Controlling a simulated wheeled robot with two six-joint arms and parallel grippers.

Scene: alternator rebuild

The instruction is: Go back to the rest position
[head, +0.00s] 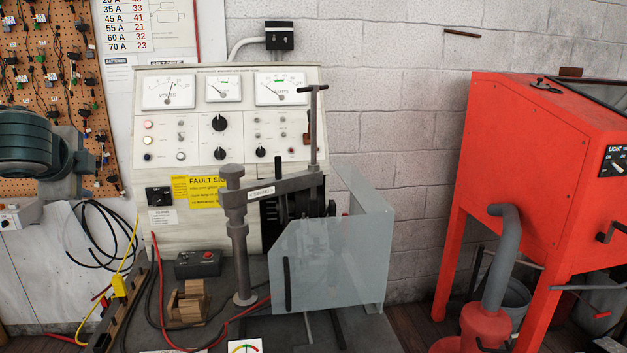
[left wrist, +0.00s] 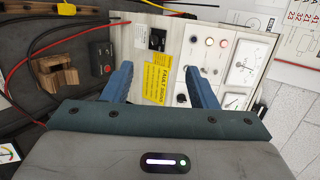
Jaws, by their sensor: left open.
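My left gripper (head: 80,160) is at the left edge of the head view, in front of the pegboard side and left of the test bench panel. Its fingers are hard to make out there. In the left wrist view, the left gripper (left wrist: 162,82) has two blue fingers set wide apart with nothing between them. Behind them is the test bench panel (left wrist: 192,30), with the yellow fault sign (left wrist: 156,82) showing in the gap. The panel (head: 150,115) is upright in the head view. My right gripper is not in view.
A clamp post (head: 238,240) and clear guard (head: 320,270) stand on the bench. A wooden block (head: 188,303), a red-button box (head: 198,264) and loose cables lie left of them. A red cabinet (head: 515,150) stands right.

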